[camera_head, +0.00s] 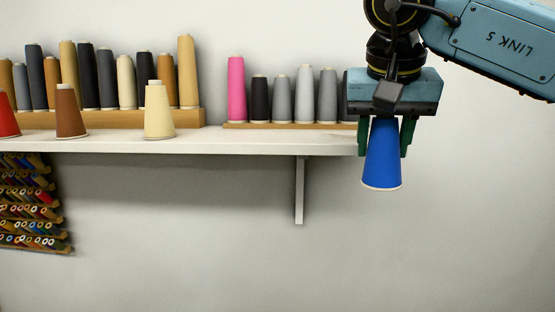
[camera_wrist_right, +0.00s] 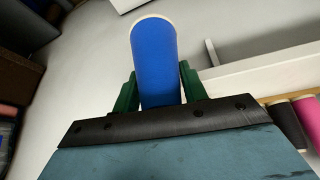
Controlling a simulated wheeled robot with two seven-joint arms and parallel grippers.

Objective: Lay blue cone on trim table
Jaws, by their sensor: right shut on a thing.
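The blue cone (camera_head: 382,160) is upright, wide end down, in the grip of my right gripper (camera_head: 384,138). The green fingers stand on either side of its upper part. It hangs in the air in front of the right end of the shelf. In the right wrist view the blue cone (camera_wrist_right: 155,62) shows between the green fingers of my right gripper (camera_wrist_right: 158,88), its wide end away from the camera. My left gripper is not in view. No trim table can be made out in either view.
A white wall shelf (camera_head: 250,142) holds several cones on wooden racks. A cream cone (camera_head: 159,112), a brown cone (camera_head: 69,113) and a red cone (camera_head: 7,116) stand at its front. A bracket (camera_head: 299,190) is below. Small spools (camera_head: 30,205) hang lower left. The space right of the shelf looks free.

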